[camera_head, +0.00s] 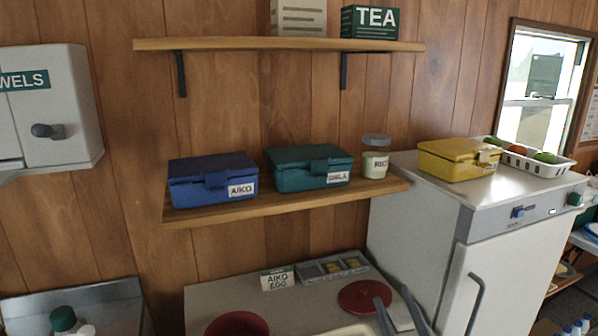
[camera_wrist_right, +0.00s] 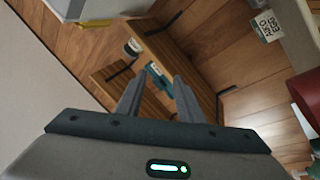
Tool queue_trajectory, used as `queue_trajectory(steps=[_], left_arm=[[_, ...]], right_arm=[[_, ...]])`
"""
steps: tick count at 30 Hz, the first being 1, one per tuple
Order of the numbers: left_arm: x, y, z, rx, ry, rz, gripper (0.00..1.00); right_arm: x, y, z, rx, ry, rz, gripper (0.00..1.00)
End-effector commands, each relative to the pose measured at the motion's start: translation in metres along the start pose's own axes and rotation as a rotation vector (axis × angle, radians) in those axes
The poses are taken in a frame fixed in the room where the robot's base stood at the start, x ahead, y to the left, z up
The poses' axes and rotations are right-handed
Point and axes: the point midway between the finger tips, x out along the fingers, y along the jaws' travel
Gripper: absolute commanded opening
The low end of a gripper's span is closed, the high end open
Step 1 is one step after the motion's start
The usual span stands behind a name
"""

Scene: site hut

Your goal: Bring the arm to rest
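My right gripper (camera_head: 398,305) shows at the bottom of the head view, beside the red round lid (camera_head: 362,297) over the counter. In the right wrist view the two fingers of this gripper (camera_wrist_right: 158,88) stand apart with nothing held between them. Beyond them, the shelf and a teal box (camera_wrist_right: 154,70) show at a distance. My left gripper is in neither view. The task names no object.
A blue box (camera_head: 212,180), a teal box (camera_head: 308,167) and a jar (camera_head: 375,156) stand on the lower shelf (camera_head: 290,203). A yellow box (camera_head: 458,160) sits on the white fridge (camera_head: 415,210). A second red round thing (camera_head: 237,325) is on the counter (camera_head: 215,297).

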Motion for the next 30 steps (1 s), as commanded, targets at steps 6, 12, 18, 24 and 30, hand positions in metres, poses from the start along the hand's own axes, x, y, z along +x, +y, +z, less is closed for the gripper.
queue_trajectory(steps=[6, 12, 18, 24, 30], left_arm=[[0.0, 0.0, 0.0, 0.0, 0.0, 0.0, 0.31], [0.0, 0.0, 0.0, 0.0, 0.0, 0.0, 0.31], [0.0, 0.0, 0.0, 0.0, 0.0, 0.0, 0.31], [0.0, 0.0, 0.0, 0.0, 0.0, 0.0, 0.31], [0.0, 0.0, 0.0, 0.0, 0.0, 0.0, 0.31]], right_arm=[[-0.08, -0.028, 0.112, 0.176, -0.491, -0.053, 0.34], [-0.181, -0.069, 0.175, 0.295, -0.888, -0.162, 0.34], [-0.276, -0.103, 0.196, 0.373, -1.186, -0.29, 0.34], [-0.34, -0.122, 0.195, 0.419, -1.365, -0.389, 0.34], [-0.39, -0.135, 0.187, 0.453, -1.5, -0.476, 0.34]])
